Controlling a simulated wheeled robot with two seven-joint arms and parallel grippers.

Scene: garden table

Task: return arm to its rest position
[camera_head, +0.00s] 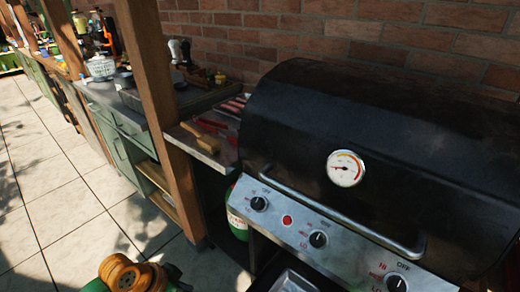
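Neither of my grippers shows in the head view. An orange, rounded part with green and black pieces beside it shows at the bottom edge, left of the middle. It may be a part of my own arm, but I cannot tell. No fingers and no held thing are visible.
A black grill (380,150) with its lid shut fills the right side. A wooden post (155,85) stands left of it, before a counter with a wooden-handled brush (201,138). Green cabinets (120,150) run along the brick wall. Tiled floor (60,200) at left looks clear.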

